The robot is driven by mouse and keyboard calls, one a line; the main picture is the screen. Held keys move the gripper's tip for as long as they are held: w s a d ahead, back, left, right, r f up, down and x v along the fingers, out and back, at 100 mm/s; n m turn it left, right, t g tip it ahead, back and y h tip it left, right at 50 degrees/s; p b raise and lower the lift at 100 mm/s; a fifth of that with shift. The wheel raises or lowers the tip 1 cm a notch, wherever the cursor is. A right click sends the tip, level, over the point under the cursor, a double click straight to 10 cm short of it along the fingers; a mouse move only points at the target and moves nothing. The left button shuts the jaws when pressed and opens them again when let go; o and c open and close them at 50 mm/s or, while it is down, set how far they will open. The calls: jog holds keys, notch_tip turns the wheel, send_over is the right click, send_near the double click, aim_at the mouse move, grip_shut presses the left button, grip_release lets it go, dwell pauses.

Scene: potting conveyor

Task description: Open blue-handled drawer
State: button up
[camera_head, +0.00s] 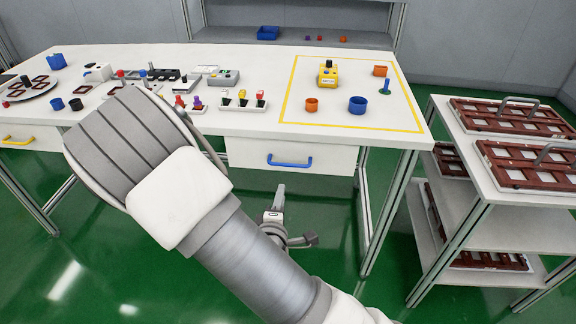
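The white drawer (244,153) with the blue handle (290,163) hangs under the front edge of the white workbench, right of the picture's middle. Its front looks flush under the tabletop and it appears closed. My gripper (280,189) shows small and grey just below the blue handle, in front of the bench. It looks apart from the handle, though the depth between them is hard to judge. The gripper is too small and too edge-on to tell whether it is open or shut. My large arm links cover the left side of the drawer area.
Another drawer with a yellow handle (18,141) sits at the far left. The bench top (330,70) holds small parts, cups and a yellow device (328,73). A shelf cart (515,180) with brown trays stands at right. Green floor is open below the drawer.

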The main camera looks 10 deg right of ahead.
aim_at(288, 165)
jog(key=b+x, duration=0.3)
jog(key=x, duration=1.3)
jog(key=shift+w+d+b, duration=0.1)
jog(key=shift+w+b, duration=0.05)
jog(key=shift+b, duration=0.15)
jog(key=shift+c, duration=0.4)
grip_shut()
